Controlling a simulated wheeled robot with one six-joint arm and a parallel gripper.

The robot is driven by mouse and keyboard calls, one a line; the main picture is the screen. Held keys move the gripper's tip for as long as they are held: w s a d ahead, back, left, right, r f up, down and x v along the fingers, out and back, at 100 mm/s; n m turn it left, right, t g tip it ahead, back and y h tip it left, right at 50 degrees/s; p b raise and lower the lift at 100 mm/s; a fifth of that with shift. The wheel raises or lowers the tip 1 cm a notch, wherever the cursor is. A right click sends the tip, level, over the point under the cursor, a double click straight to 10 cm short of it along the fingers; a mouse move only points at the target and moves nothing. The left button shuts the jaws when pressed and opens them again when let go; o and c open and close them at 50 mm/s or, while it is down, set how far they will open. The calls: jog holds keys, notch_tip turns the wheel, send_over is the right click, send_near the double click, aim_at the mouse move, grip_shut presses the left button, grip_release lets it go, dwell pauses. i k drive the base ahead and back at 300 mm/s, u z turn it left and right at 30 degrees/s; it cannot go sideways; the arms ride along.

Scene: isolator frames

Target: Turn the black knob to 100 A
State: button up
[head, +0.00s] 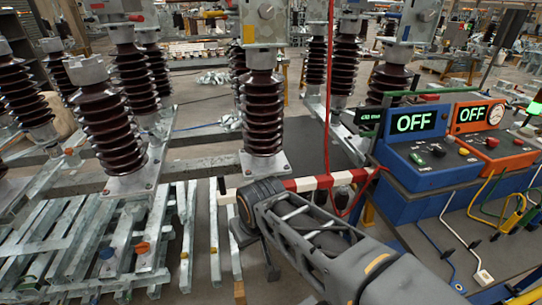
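A blue control box (405,180) stands at the right in the head view, with a lit display reading OFF. A small dark knob (438,151), which looks black, sits on its sloped panel beside a green control (418,158). Its pointer and any scale marks are too small to read. My arm reaches from the lower right toward the middle. My gripper (270,271) seems to hang below the arm's far end, left of and well apart from the blue box. Its fingers are small and dark, and I cannot tell whether they are open.
An orange box (512,158) beside the blue one has an OFF display, a gauge and red controls. A red-and-white bar (308,183) crosses behind my arm. Cables with clips (483,277) lie at the lower right. Brown ribbed insulators (262,112) stand on metal frames.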

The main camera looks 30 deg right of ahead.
aim_at(438, 151)
jog(key=z, duration=2.1)
jog(key=k, duration=0.4)
jog(key=u, duration=1.35)
jog(key=i, duration=0.7)
jog(key=z, duration=0.35)
